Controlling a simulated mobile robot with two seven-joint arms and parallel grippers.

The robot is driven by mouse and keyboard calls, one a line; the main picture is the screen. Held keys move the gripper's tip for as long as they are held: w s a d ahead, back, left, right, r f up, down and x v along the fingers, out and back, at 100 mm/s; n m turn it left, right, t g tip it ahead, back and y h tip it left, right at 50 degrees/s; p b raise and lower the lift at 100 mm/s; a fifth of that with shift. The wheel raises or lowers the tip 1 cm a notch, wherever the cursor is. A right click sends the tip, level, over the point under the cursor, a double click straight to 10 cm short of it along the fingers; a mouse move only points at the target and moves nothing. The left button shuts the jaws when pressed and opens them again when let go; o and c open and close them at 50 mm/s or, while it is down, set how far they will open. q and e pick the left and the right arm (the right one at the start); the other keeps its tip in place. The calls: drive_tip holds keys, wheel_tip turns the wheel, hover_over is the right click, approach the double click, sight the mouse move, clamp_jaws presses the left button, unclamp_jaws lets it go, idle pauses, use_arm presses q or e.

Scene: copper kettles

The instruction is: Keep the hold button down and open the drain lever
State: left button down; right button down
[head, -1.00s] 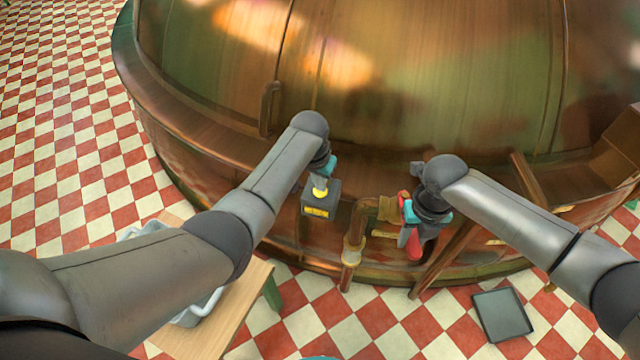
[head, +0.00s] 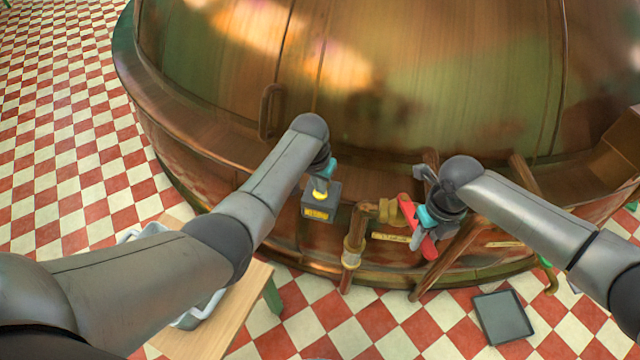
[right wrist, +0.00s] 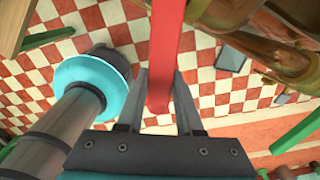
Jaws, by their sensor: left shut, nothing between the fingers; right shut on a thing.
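The hold button (head: 320,195) is yellow and sits on a dark box with a yellow label (head: 318,212), on the front of the copper kettle. My left gripper (head: 320,187) is shut and empty, its tips down at the button and apparently touching it; they partly hide it. The red drain lever (head: 429,247) is at the pipe valve, slanting down to the right in the head view. My right gripper (head: 421,232) is shut on the lever. In the right wrist view the red lever (right wrist: 166,45) passes between the two fingers (right wrist: 162,105).
The copper kettle (head: 400,80) fills the back. A copper pipe (head: 352,250) stands left of the lever, and a brown strut (head: 445,262) runs close on its right. A wooden table (head: 235,315) is at lower left. A dark tray (head: 503,316) lies on the checkered floor.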

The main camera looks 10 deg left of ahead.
drive_tip(key=shift+w+d+n, duration=0.65)
drive_tip(key=shift+d+n, duration=0.25)
drive_tip(key=shift+n, duration=0.3)
drive_tip(key=shift+c, duration=2)
unclamp_jaws()
use_arm(q)
wheel_tip(320, 180, up, 16)
drive_tip(key=p, duration=1.7)
use_arm(e)
wheel_tip(320, 180, up, 17)
drive_tip(key=shift+r, duration=0.2)
